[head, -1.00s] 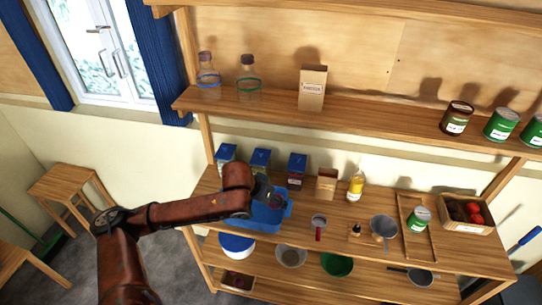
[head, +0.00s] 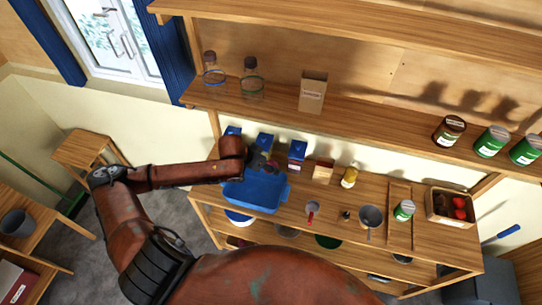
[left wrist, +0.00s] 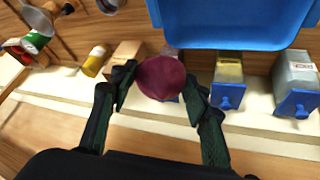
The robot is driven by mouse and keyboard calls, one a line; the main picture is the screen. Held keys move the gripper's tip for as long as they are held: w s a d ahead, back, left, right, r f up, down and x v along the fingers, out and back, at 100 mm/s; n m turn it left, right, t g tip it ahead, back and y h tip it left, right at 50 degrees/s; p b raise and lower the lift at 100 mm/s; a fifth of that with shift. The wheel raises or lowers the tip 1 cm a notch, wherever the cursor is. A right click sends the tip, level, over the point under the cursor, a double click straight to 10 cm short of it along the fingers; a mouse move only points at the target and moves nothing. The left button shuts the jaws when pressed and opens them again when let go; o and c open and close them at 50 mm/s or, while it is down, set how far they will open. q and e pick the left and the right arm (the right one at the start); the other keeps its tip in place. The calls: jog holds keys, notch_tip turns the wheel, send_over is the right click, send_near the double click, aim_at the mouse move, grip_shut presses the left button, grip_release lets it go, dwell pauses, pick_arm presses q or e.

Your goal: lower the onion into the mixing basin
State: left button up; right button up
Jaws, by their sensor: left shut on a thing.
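A dark red onion (left wrist: 160,78) is held between the two fingers of my left gripper (left wrist: 158,84) in the left wrist view. In the head view my left gripper (head: 264,164) is at the back edge of the blue mixing basin (head: 252,194), and the onion is hard to make out there. The basin stands on the wooden worktop and also shows at the top of the left wrist view (left wrist: 235,25). The onion appears beside the basin's rim in that view; its height above the rim cannot be told. My right gripper is not in view.
A shelf board (head: 390,118) runs above.

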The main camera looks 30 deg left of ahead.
pick_arm(q)
jog(key=shift+s+a+f, duration=0.1)
jog(key=shift+f, duration=0.7)
notch_tip(320, 180, down, 8)
jog(key=b, duration=0.9)
jog(key=shift+f, duration=0.15)
jog(key=shift+w+d+p, duration=0.2)
jog(key=shift+w+p, duration=0.1)
jog(key=shift+w, duration=0.1)
jog(key=shift+f, duration=0.15)
notch_tip(320, 180, down, 7)
jog(key=b, duration=0.2)
dwell(0.8)
jog(key=shift+f, duration=0.1)
